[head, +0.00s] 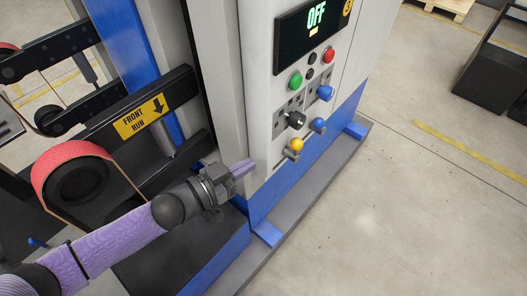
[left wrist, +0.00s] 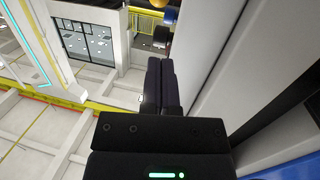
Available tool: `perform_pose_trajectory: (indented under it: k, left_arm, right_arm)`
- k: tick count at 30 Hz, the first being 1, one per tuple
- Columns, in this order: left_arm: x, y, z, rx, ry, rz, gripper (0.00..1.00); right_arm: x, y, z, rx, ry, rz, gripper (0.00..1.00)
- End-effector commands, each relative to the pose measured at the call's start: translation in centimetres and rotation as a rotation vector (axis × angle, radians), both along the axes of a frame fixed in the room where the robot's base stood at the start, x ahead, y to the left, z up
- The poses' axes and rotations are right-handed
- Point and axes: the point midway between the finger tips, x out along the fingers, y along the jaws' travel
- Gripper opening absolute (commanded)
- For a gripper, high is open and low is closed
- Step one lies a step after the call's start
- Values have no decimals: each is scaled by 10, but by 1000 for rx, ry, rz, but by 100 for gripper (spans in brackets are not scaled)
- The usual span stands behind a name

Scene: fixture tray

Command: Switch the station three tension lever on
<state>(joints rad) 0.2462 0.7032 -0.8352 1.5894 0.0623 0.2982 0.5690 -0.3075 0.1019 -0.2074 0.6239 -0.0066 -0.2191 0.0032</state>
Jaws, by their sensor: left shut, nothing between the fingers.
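The station's control panel (head: 283,97) stands right of centre in the head view, with a yellow "3" tag (head: 347,7) and a display (head: 317,18) reading OFF. Below its buttons are a black-knobbed control (head: 296,119), a blue-knobbed one (head: 317,125) and a yellow-knobbed lever (head: 297,144). I cannot read which is the tension lever. My left gripper (head: 247,167) is shut and empty, left of and a little below the yellow knob, apart from it. In the left wrist view its closed fingers (left wrist: 160,85) point toward small knobs at the top edge. My right gripper is out of view.
A green button (head: 295,80) and a red button (head: 328,55) sit above the levers. A red belt roller (head: 75,180) and a "FRONT RUN" bar (head: 140,117) are at the left. A grey plinth (head: 310,200) edges the machine's foot.

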Motion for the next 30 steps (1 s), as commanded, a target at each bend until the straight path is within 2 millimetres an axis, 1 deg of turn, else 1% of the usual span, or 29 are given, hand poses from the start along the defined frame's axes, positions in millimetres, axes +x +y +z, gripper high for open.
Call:
perform_pose_trajectory:
  k: [1,3,6,15,16,17,18,20,21,23,24,26,27,28,29,30]
  left_arm:
    - [-6,7,4,3,1,0,0]
    - [-13,13,4,1,1,0,0]
    - [-18,19,6,1,1,1,0]
    - [-20,22,6,0,0,0,0]
    - [-20,22,6,0,0,0,0]
    - [-20,21,6,0,0,0,0]
    - [-20,21,6,0,0,0,0]
    - [-20,21,6,0,0,0,0]
    - [-20,21,6,1,1,0,0]
    - [-20,19,5,3,6,9,0]
    - [-21,16,4,11,17,26,0]
    - [-23,8,0,36,51,76,0]
    - [-25,3,-4,64,87,123,0]
    - [-28,0,-7,90,122,165,0]
    - [-31,-2,-10,121,162,209,0]
    - [-37,-1,-16,165,225,268,0]
  right_arm:
    - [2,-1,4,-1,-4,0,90]
    - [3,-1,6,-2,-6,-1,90]
    - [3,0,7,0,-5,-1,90]
    - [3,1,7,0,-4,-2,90]
    - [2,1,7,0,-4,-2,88]
    - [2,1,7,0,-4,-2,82]
    - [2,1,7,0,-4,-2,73]
    - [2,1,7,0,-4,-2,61]
    - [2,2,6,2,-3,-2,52]
    - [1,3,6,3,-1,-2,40]
    - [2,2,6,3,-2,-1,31]
    - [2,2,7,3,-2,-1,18]
    - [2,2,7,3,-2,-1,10]
    - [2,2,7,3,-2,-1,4]
    - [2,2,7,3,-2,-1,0]
    - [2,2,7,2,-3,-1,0]
